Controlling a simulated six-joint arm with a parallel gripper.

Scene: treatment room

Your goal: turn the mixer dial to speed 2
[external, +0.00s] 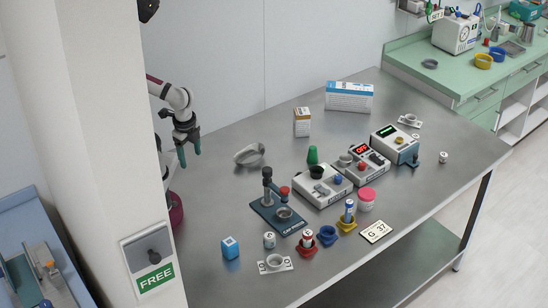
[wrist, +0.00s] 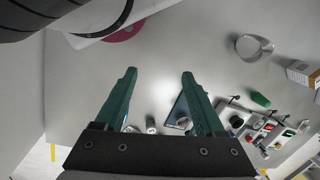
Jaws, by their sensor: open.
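Three small devices stand in a row right of the table's middle in the external view. The nearest is a pale grey box (external: 322,193) with a black cup on top and a blue knob or button. The middle one (external: 366,172) has a red lit display that seems to read OFF, a grey cup and small controls. The farthest (external: 394,147) has a green lit display. I cannot tell for sure which is the mixer, nor read any dial setting. My gripper (external: 190,156) is open and empty above the table's left end, well away from them; its fingers also show in the wrist view (wrist: 158,75).
A dark stand with a red knob (external: 270,212), a blue cube (external: 230,248), small cups, a pink-lidded jar (external: 366,199) and a green cone (external: 312,155) surround the devices. A grey ring (external: 249,154) lies between my gripper and them. Boxes (external: 349,97) stand behind.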

